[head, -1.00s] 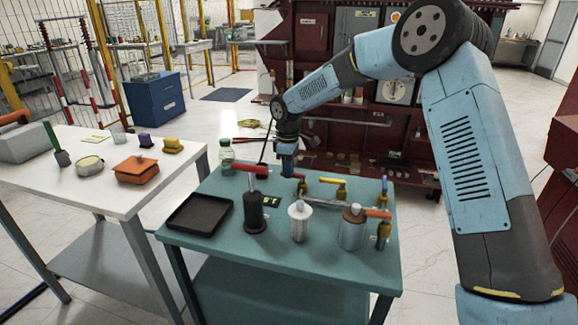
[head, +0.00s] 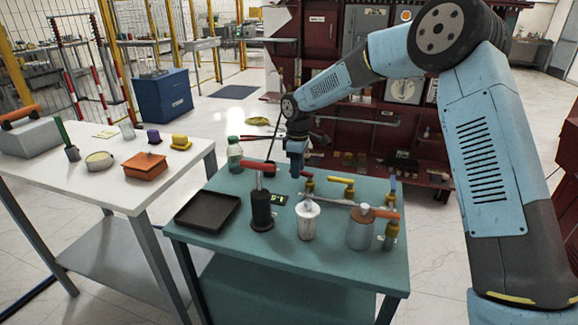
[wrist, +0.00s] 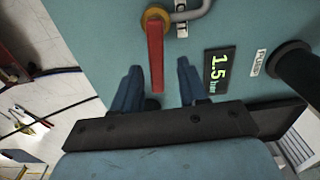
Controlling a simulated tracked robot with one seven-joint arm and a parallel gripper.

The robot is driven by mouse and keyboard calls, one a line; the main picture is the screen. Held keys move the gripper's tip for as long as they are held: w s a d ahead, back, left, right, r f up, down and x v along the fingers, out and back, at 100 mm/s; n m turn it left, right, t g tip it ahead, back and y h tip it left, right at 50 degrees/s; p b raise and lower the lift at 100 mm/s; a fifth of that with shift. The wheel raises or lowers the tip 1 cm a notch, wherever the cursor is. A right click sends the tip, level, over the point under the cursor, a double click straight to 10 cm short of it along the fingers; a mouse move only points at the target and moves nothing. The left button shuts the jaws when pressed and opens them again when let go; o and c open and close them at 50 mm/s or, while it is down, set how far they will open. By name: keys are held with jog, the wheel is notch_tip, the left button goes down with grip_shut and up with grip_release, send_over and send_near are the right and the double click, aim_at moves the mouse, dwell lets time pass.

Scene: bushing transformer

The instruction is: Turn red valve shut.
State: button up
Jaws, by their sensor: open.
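The red valve lever (wrist: 156,58) shows in the wrist view. It runs from a brass fitting (wrist: 156,16) on a grey pipe towards my gripper. My gripper (wrist: 160,86) is open. One finger is on each side of the lever's free end in the picture, and neither seems to touch it; the height between them is hard to judge. In the head view my gripper (head: 296,162) points down over the back of the teal table, beside the brass valve with the small red handle (head: 306,175).
A display (wrist: 219,75) reads 1.5 bar. A black cylinder with a red T-handle (head: 258,167), a white cylinder (head: 308,220) and a metal canister (head: 360,232) stand on the teal table (head: 235,238). A yellow-handled valve (head: 341,181) is to the right. A black tray (head: 207,211) is left.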

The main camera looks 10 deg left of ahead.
notch_tip(320, 180, up, 14)
jog(key=shift+f, duration=0.15)
dwell(0.4)
jog(key=shift+c, duration=0.4)
